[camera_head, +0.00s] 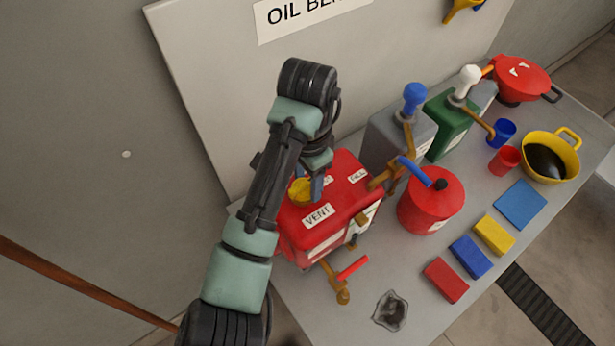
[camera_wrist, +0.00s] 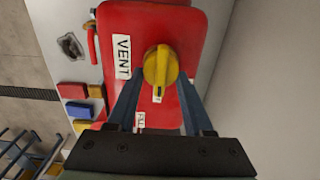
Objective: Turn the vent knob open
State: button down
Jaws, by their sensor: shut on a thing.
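The yellow vent knob (camera_head: 299,191) sits on top of the red container (camera_head: 345,184), beside a white VENT label (camera_head: 317,216). In the wrist view the knob (camera_wrist: 160,66) is round with a raised grip bar, and the VENT label (camera_wrist: 122,57) is to its left. My gripper (camera_head: 316,188) is above the container at the knob. In the wrist view my gripper's blue fingers (camera_wrist: 158,90) are on either side of the knob, shut on it. My arm hides part of the container's left side in the head view.
A red can (camera_head: 430,205) with a blue handle stands right of the container. Grey and green pump containers (camera_head: 450,122) stand behind. A red-handled tap (camera_head: 346,272) sticks out in front. Several colored blocks (camera_head: 470,256) lie on the bench. A backboard (camera_head: 215,90) rises behind.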

jog(key=shift+r+n+p, duration=0.15)
jog(key=shift+n+p, duration=0.15)
jog(key=shift+p, duration=0.2)
jog(key=shift+w+r+n+p, duration=0.1)
jog(key=shift+n+p, duration=0.9)
jog(key=shift+p, duration=0.05)
jog(key=n+p, duration=0.2)
jog(key=shift+a+n, duration=0.1)
jog(key=shift+n, duration=0.2)
jog(key=n+p, duration=0.2)
jog(key=n, duration=0.1)
jog(key=n+p, duration=0.1)
jog(key=shift+w+a+n+p, duration=0.2)
jog(key=shift+a+n+p, duration=0.1)
jog(key=shift+p, duration=0.05)
jog(key=shift+f, duration=0.2)
jog(key=shift+c, duration=1.5)
grip_release()
jog(key=shift+r, duration=0.1)
